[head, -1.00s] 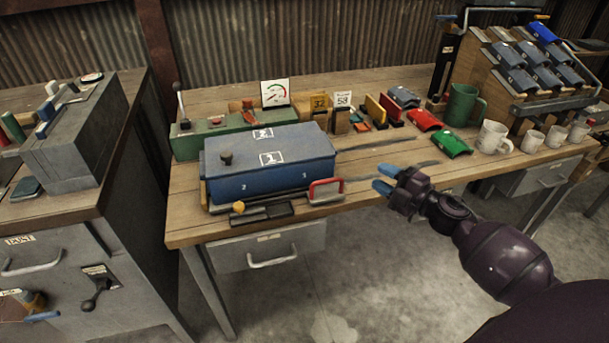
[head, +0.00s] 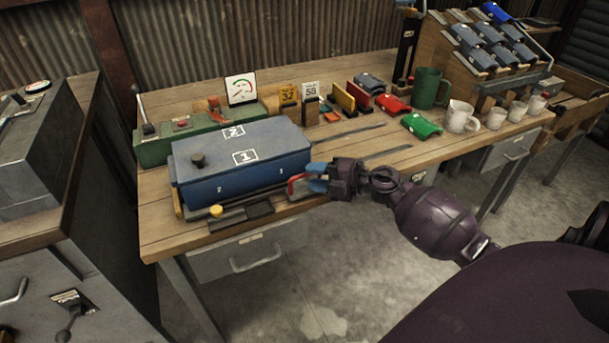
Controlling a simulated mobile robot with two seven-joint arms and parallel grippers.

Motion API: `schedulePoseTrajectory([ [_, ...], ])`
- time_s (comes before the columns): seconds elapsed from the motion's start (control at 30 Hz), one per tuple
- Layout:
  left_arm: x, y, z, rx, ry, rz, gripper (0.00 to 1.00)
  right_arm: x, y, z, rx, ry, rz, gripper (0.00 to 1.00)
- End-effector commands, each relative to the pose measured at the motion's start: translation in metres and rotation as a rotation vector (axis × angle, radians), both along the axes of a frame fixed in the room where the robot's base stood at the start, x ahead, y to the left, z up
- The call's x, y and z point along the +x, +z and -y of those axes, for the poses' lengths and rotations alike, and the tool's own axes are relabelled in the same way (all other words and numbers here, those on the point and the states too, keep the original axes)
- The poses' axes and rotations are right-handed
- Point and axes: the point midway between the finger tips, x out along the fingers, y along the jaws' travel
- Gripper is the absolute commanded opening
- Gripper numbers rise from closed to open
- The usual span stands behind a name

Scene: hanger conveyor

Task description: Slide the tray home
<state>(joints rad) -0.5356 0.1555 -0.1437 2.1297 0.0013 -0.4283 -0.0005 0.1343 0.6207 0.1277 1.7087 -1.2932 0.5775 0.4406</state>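A blue box (head: 240,183) with labels 1 and 2 stands on the workbench. A red-framed handle (head: 294,187) sits at the right end of its front, by a low dark rail (head: 262,209) with a yellow knob. I take this handle to be on the tray, whose body I cannot make out. My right gripper (head: 317,177) is just right of the red handle, its blue fingers apart, one above the other. The fingers hide part of the handle, and I cannot tell whether they touch it. My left gripper is out of view.
A green machine (head: 160,150) with a lever and a gauge (head: 240,90) stand behind the box. Red and green curved pieces (head: 422,126), mugs (head: 460,117) and a sloped rack (head: 480,55) are to the right. A grey cabinet (head: 40,160) stands at left.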

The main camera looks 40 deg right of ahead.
Motion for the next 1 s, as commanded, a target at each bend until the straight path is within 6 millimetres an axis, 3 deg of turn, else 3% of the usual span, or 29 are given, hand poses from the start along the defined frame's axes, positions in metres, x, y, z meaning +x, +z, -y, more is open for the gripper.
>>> schedulePoseTrajectory([
  [0.23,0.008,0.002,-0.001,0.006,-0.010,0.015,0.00,0.020,-0.004,-0.013,0.002,-0.001,0.000,0.38],
  [0.6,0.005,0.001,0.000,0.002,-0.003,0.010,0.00,0.023,-0.004,-0.014,0.001,-0.001,0.000,0.38],
  [0.83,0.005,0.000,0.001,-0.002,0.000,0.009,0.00,0.023,-0.004,-0.014,0.001,-0.001,0.000,0.03],
  [1.0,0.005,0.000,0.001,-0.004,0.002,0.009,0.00,0.023,-0.004,-0.014,0.001,-0.001,0.000,0.00],
])
